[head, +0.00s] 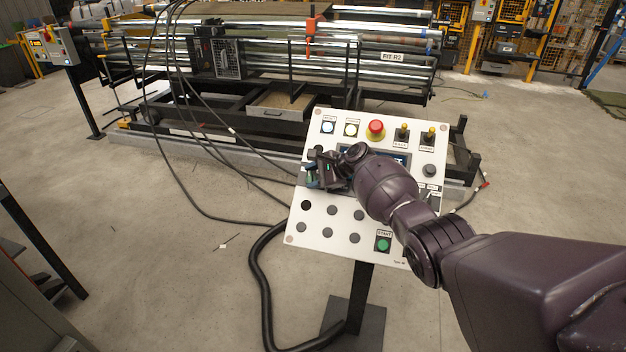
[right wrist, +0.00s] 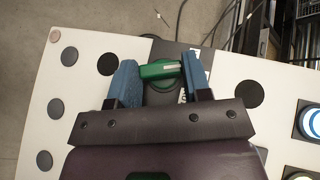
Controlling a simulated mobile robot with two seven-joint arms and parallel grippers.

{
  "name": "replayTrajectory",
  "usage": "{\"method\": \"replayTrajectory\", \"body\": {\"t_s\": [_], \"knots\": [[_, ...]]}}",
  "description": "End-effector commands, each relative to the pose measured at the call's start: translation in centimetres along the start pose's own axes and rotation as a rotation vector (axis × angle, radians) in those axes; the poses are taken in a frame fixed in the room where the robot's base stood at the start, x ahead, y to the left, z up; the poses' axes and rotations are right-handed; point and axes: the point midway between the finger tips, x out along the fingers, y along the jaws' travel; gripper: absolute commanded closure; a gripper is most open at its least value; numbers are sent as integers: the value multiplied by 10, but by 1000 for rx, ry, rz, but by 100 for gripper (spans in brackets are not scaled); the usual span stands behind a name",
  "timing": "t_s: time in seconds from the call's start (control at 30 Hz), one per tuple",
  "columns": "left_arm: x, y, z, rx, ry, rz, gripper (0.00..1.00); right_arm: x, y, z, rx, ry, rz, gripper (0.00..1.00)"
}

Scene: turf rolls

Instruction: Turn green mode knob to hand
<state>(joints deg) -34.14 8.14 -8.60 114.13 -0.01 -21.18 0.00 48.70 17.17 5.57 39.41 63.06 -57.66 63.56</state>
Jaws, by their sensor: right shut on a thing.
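The green mode knob (right wrist: 160,70) sits between the two blue fingers of my right gripper (right wrist: 163,78) in the right wrist view. The gripper is shut on the knob's bar-shaped handle, which has a pale mark near one end. In the head view my right gripper (head: 318,172) is at the left part of the white control panel (head: 345,242), and it mostly hides the knob. Labels around the knob are largely covered, so the position it points to cannot be read. My left gripper is not in view.
The panel carries a red emergency button (head: 376,129), a green start button (head: 383,244), two yellow-tipped switches and several dark round caps. It stands on a dark post (head: 361,285). A thick black cable (head: 263,290) hangs beside it. A roller machine (head: 270,60) stands behind.

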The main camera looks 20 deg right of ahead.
Motion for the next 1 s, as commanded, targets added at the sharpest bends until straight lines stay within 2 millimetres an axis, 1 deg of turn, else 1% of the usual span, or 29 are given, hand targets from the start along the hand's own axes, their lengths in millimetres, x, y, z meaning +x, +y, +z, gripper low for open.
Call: {"method": "replayTrajectory", "body": {"t_s": [0.03, 0.3, 0.4, 0.7, 0.83, 1.0], "knots": [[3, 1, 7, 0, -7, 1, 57, 2, 1, -3, -21, 2, 40, 79], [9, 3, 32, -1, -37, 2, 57, 3, -1, -3, -132, 1, 230, 79], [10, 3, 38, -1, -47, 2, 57, 3, -2, -3, -165, 1, 284, 79], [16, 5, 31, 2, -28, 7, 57, 3, -3, -1, -224, 0, 383, 79], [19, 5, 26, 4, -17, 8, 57, 2, -4, 0, -235, 0, 400, 79], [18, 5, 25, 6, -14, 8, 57, 2, -4, 0, -239, 1, 406, 79]]}}
